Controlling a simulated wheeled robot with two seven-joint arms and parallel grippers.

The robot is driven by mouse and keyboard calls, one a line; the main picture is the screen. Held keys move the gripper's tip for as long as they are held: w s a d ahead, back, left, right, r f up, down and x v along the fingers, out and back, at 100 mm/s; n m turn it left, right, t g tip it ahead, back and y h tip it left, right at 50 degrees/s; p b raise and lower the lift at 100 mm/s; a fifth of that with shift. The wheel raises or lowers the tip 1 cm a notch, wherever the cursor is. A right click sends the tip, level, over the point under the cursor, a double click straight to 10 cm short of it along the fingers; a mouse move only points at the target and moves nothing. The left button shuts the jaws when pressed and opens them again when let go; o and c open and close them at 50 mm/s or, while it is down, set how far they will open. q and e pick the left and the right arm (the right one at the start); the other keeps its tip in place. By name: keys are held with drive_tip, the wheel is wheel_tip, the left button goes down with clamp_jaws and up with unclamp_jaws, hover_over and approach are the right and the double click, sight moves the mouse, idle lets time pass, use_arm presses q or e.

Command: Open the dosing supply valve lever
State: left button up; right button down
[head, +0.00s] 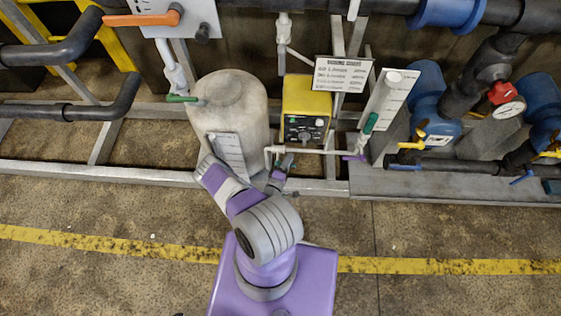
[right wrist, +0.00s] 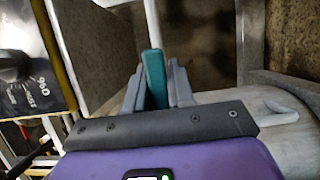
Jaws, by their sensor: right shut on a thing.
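A teal lever (right wrist: 153,76), which I take to be the dosing supply valve lever, stands between the two grey fingers of my right gripper (right wrist: 154,90) in the right wrist view. The fingers are shut on it, and its far end sticks out beyond them, beside a white pipe. In the head view my right gripper (head: 280,178) is low at the right side of the pale tank (head: 230,105), below the yellow dosing pump (head: 306,105). The lever is small there and largely hidden by the gripper. My left gripper is not in view.
A green lever (head: 182,98) sits on the tank's upper left. A white pipe (head: 318,151) runs right from the gripper toward a purple lever (head: 355,157). Blue pumps (head: 430,100) and a gauge (head: 509,107) stand at right. The floor in front is clear.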

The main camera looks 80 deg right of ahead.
drive_tip(key=shift+s, duration=0.15)
drive_tip(key=shift+a, duration=0.1)
drive_tip(key=c, duration=1.1)
unclamp_jaws()
drive_tip(key=shift+o, duration=0.2)
drive_tip(key=p+v, duration=0.1)
drive_tip(key=v, duration=0.6)
drive_tip(key=shift+a, duration=0.25)
